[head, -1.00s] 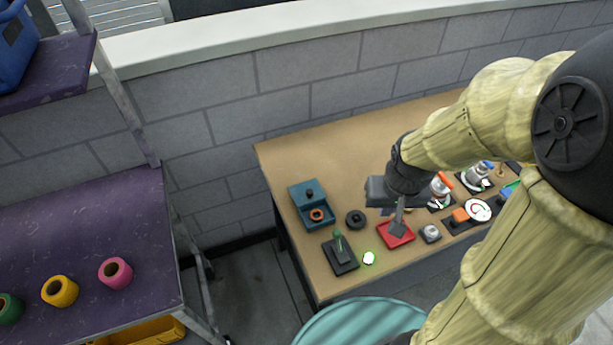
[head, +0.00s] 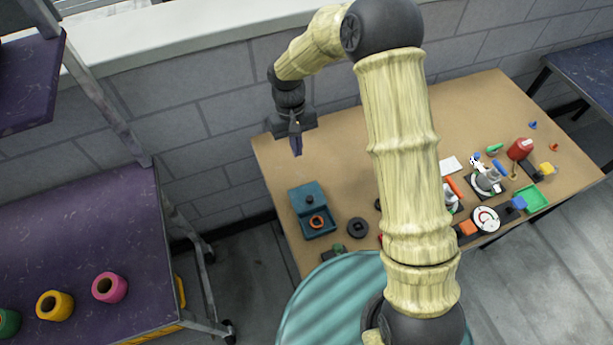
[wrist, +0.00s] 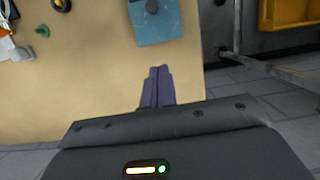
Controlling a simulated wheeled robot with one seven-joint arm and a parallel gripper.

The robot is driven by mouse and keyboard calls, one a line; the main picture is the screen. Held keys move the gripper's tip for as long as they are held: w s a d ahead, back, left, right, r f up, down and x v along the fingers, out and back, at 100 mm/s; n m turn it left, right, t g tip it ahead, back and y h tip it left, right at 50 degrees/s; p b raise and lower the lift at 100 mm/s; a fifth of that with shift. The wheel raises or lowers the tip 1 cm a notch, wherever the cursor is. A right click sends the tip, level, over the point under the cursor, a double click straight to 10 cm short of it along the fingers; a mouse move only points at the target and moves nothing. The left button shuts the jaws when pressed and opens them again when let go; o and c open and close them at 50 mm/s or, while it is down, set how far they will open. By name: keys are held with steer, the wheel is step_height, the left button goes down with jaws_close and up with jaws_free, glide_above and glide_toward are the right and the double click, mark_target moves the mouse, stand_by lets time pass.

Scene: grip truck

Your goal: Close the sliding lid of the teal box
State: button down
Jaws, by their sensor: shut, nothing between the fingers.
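The teal box (head: 321,221) sits near the left end of the brown table. Its lid (head: 306,193), with a dark knob on top, covers the back part. The front part is open and shows an orange ring (head: 317,222) inside. My gripper (head: 297,150) is shut and empty, above the table's back left corner, behind the box and apart from it. In the wrist view the teal lid (wrist: 165,28) with its dark knob shows at the top, beyond my shut fingers (wrist: 158,72). The rest of the box is out of that view.
A black ring (head: 357,228) lies just right of the box. Several small fixtures and a green tray (head: 537,198) stand on the table's right side. A block wall runs behind the table. A purple shelf (head: 70,235) with colored spools stands at left.

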steer(key=shift+s, duration=0.1)
steer(key=p, duration=0.2)
glide_toward(307, 193)
steer(key=f, duration=0.3)
steer(key=w+a+f, duration=0.1)
steer(key=f, duration=0.1)
steer(key=shift+w+f, duration=0.1)
steer(key=shift+f, duration=0.2)
steer(key=s, duration=0.1)
steer(key=s+d+p, duration=0.1)
steer(key=s, duration=0.1)
steer(key=shift+d+r+p, duration=0.2)
steer(key=shift+d+p, duration=0.05)
steer(key=shift+p, duration=0.1)
steer(key=shift+s+d+f, duration=0.1)
steer(key=shift+s+d, duration=0.05)
steer(key=shift+s, duration=0.05)
